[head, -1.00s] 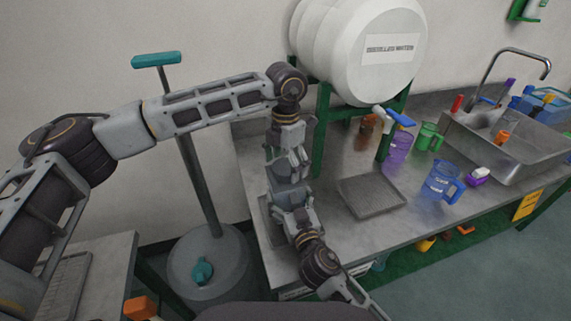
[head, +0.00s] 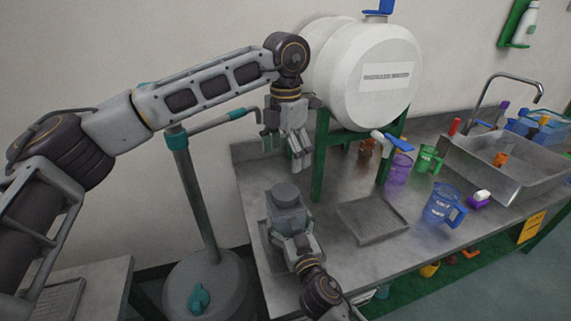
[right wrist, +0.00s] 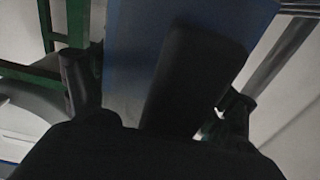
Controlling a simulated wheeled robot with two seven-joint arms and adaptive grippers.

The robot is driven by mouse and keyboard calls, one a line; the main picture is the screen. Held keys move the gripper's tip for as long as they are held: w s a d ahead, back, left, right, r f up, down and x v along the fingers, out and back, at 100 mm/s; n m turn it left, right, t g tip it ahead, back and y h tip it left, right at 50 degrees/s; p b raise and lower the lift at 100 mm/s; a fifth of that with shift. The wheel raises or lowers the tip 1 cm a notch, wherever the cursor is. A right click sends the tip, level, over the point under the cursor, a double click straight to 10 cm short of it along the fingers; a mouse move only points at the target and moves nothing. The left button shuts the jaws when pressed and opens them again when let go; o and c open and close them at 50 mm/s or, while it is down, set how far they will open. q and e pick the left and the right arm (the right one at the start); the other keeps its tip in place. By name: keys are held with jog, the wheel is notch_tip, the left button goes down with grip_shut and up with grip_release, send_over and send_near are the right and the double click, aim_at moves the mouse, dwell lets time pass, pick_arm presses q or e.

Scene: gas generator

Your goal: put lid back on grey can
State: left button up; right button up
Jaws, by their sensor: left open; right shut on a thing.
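The grey can (head: 288,222) stands upright on the bench's left end in the head view. My right gripper (head: 297,245) is shut on the near side of the can. In the right wrist view, the can's bluish-grey face (right wrist: 125,45) and its dark handle (right wrist: 190,70) lie between the fingers; the grip point is partly hidden.
A white water barrel (head: 365,85) on a green stand is just right of my left gripper. A drum (head: 225,285) with a pump pole stands left of the bench. A drain tray (head: 372,221), blue jug (head: 440,205) and sink (head: 510,165) lie to the right.

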pick_arm(q)
jog(key=shift+r, duration=0.35)
pick_arm(e)
jog(key=o, duration=1.8)
jog(key=shift+o, duration=0.2)
jog(key=shift+s, duration=0.1)
jog(key=v, duration=1.1)
jog(key=shift+s, duration=0.3)
jog(key=shift+d, duration=0.15)
jog(key=shift+r, duration=0.1)
pick_arm(q)
notch_tip(320, 180, up, 9)
jog(key=p, duration=0.9)
pick_arm(e)
notch_tip(320, 180, up, 9)
